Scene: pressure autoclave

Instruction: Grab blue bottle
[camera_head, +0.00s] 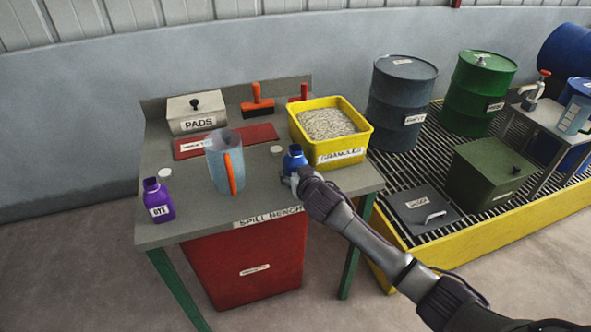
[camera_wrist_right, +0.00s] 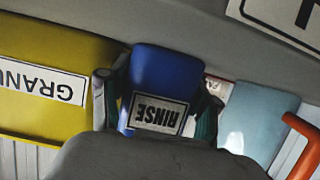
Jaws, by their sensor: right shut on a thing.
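The blue bottle (camera_head: 294,158) stands on the spill bench, just left of the yellow granules tub. In the right wrist view the blue bottle (camera_wrist_right: 166,75) carries a label reading RINSE and sits between the two fingers. My right gripper (camera_head: 292,178) reaches in from the right and is shut on the bottle, with a finger on each side (camera_wrist_right: 158,105). The gripper hides the bottle's lower part in the head view. My left gripper is not in view.
The yellow tub (camera_head: 342,157) of granules is close on the right. A clear jug (camera_head: 224,165) with an orange handle stands left of the bottle. A purple DYE bottle (camera_head: 158,201) stands at the bench's left. A white cap (camera_head: 277,150) lies nearby.

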